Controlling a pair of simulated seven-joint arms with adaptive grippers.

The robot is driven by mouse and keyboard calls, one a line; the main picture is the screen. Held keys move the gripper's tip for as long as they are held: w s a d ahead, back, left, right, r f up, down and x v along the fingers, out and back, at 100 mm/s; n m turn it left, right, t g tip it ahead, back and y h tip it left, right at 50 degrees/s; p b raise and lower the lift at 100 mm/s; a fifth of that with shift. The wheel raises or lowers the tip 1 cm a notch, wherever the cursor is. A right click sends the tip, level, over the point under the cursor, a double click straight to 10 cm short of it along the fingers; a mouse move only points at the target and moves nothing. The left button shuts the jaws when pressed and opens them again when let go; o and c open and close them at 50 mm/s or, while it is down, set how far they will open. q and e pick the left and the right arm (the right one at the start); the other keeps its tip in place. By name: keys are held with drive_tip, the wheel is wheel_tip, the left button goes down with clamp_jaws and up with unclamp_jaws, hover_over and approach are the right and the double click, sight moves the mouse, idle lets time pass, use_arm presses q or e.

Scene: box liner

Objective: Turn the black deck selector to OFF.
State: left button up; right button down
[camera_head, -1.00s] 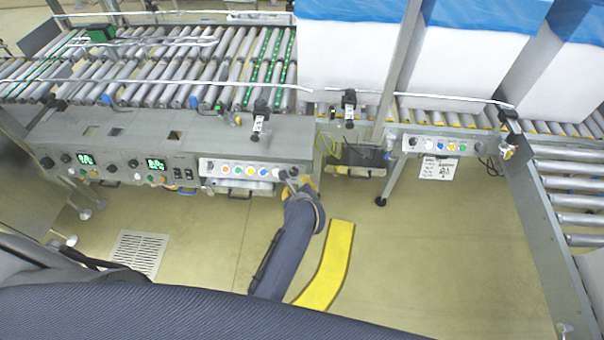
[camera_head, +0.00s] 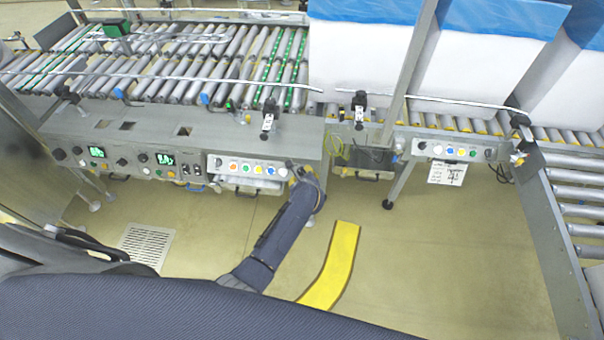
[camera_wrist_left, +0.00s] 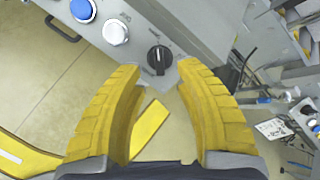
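The black selector (camera_wrist_left: 160,58) is a round knob with a light pointer mark, at the end of a grey button panel in the left wrist view. My left gripper (camera_wrist_left: 160,70) has two yellow ribbed fingers, spread apart. The selector shows in the gap between the fingertips; I cannot tell whether they touch it. In the head view my left gripper (camera_head: 297,172) is at the right end of the white button panel (camera_head: 225,174), and it hides the selector there. My right gripper is not in view.
A white button (camera_wrist_left: 115,32) and a blue button (camera_wrist_left: 83,10) sit beside the selector. A second button panel (camera_head: 455,151) with a black knob (camera_head: 489,154) is farther right. Roller conveyors (camera_head: 190,75) run behind. A yellow floor strip (camera_head: 335,265) lies on open floor.

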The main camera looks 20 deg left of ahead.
sight(302, 173)
use_arm(q)
drive_tip(key=shift+x, duration=2)
clamp_jaws()
